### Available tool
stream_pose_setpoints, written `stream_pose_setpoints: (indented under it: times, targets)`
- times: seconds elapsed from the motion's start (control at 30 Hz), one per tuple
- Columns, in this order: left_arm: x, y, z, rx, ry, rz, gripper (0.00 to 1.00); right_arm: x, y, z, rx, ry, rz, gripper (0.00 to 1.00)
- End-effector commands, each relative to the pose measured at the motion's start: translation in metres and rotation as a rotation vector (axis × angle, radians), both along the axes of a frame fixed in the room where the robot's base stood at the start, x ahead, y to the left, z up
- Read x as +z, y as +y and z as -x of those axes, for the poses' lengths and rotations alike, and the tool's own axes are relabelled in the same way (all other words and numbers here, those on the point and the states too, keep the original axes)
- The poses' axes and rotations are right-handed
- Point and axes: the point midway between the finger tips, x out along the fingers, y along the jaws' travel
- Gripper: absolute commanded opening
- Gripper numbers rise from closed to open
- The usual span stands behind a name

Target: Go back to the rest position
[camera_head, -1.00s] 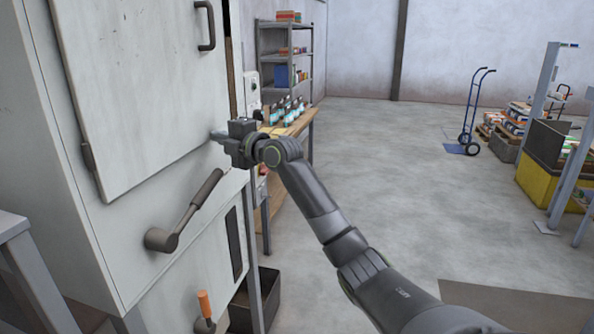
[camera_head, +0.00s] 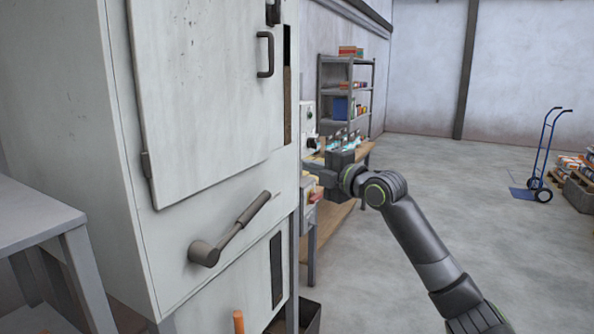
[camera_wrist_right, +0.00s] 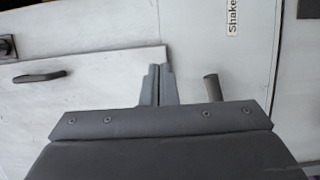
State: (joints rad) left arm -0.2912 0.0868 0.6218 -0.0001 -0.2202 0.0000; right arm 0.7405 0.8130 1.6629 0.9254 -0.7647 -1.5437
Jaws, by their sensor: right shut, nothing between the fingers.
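My right gripper (camera_head: 312,168) is beside the right edge of the large pale machine cabinet (camera_head: 60,110). Its fingers are shut and empty. In the right wrist view its closed fingertips (camera_wrist_right: 157,70) point at the pale panels, and I cannot tell the gap to them. A dark lever (camera_head: 235,232) on the cabinet's front slants up to the right, apart from the gripper. My left gripper is out of view.
The cabinet's door has a dark handle (camera_head: 265,55). An orange grip (camera_head: 238,321) shows low down. A grey table (camera_head: 35,210) stands at the left. A shelf (camera_head: 346,60) and a blue hand truck (camera_head: 541,155) stand behind.

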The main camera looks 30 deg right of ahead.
Motion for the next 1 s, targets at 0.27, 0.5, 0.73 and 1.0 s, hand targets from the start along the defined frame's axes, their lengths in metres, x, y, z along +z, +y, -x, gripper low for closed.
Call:
stream_pose_setpoints:
  times: [0.27, 0.5, 0.73, 1.0]
  targets:
    - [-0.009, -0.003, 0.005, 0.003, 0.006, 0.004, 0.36, -0.001, -0.015, 0.020, -0.001, 0.000, 0.000, 0.00]
    - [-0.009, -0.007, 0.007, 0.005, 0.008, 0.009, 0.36, -0.001, -0.017, 0.021, -0.001, 0.003, -0.004, 0.00]
    - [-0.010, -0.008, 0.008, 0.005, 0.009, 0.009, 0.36, -0.084, -0.045, -0.001, -0.096, 0.134, -0.162, 0.00]
    - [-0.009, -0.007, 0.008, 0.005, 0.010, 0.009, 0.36, -0.285, -0.094, 0.001, -0.338, 0.399, -0.470, 0.00]
